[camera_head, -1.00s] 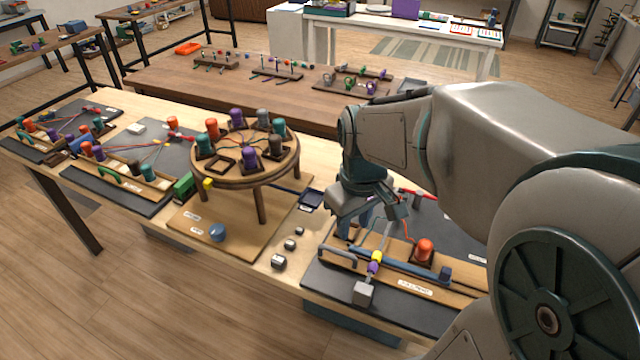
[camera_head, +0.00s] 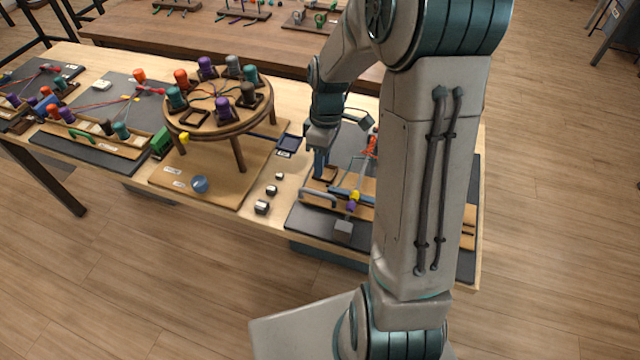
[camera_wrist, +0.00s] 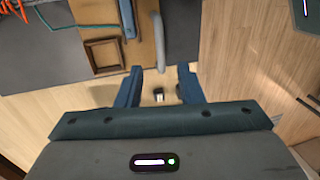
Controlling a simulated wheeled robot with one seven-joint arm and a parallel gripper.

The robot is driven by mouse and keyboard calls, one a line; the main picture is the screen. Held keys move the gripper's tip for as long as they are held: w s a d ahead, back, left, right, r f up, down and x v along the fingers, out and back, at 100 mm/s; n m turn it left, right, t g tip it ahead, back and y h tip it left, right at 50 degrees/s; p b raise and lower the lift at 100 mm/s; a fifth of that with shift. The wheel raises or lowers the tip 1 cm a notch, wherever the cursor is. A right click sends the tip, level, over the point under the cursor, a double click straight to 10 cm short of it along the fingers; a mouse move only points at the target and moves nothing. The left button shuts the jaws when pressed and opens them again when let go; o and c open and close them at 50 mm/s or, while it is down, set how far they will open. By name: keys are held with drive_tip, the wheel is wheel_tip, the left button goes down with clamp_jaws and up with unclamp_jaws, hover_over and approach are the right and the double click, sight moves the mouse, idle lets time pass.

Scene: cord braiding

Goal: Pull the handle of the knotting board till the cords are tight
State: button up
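The knotting board (camera_head: 300,219) is a dark slab with a wooden strip on the table's right part, partly hidden by my arm. Its grey bar handle (camera_head: 318,198) is at the front left and also shows in the wrist view (camera_wrist: 158,35). Cords run up from yellow and purple beads (camera_head: 352,203); I cannot tell how tight they are. My gripper (camera_head: 320,174) points down just behind the handle in the head view. In the wrist view its blue fingers (camera_wrist: 160,70) stand wide apart, with the handle's end showing between their tips. No grip on it is visible.
A round braiding stand (camera_head: 218,104) with several coloured bobbins stands left of my arm. Open floor lies before the table.

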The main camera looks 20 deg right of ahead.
hover_over(320, 187)
drive_tip(key=s+a, duration=0.1)
drive_tip(key=s, duration=0.3)
wheel_tip(320, 187, down, 8)
drive_tip(key=shift+s+a+f+p, duration=0.1)
drive_tip(key=shift+a+p, duration=0.05)
drive_tip(key=shift+p, duration=0.15)
clamp_jaws()
